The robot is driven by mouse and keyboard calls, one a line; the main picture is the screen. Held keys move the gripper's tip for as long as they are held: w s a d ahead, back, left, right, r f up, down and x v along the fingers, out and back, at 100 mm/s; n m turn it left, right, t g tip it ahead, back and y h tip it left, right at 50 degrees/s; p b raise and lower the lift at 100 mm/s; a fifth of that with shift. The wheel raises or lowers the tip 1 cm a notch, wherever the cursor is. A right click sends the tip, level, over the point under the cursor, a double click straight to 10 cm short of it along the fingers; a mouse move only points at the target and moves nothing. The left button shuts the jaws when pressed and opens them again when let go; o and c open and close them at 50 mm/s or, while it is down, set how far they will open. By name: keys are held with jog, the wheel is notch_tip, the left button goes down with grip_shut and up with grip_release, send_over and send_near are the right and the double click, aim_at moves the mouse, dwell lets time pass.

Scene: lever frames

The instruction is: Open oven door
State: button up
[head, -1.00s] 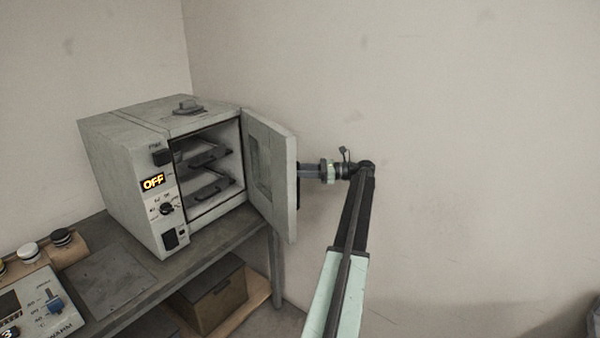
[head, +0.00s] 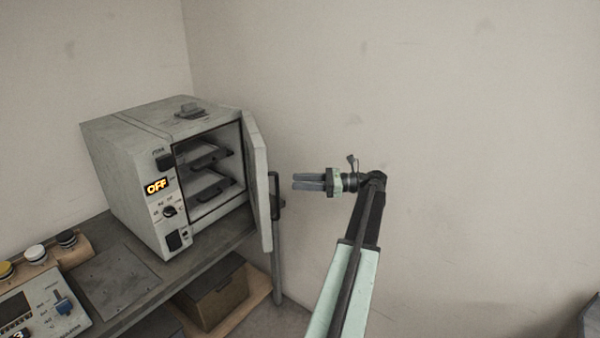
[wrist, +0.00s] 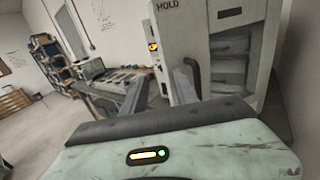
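The grey-white oven (head: 125,175) stands on a bench at the left of the head view, its front showing a lit OFF display. Its door (head: 257,170) stands open on the right side, seen nearly edge-on, with the chamber and dark racks visible. A dark upright handle (head: 275,195) is on the door's outer face. My gripper (head: 294,182) is to the right of the handle, apart from it, pointing left. In the wrist view the two fingers (wrist: 160,88) are spread with nothing between them, and the oven front shows beyond them.
A control box with knobs (head: 35,305) and several small jars (head: 36,253) sit at the bench's left end. A cardboard box (head: 212,298) is on the lower shelf. The wall behind my arm is bare, with free room to the right.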

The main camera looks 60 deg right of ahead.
jog(key=shift+s+a+r, duration=0.1)
jog(key=shift+s+a, duration=0.3)
jog(key=shift+a, duration=0.25)
jog(key=shift+s+a+r, duration=0.1)
jog(key=shift+s+a, duration=0.3)
jog(key=shift+a, duration=0.2)
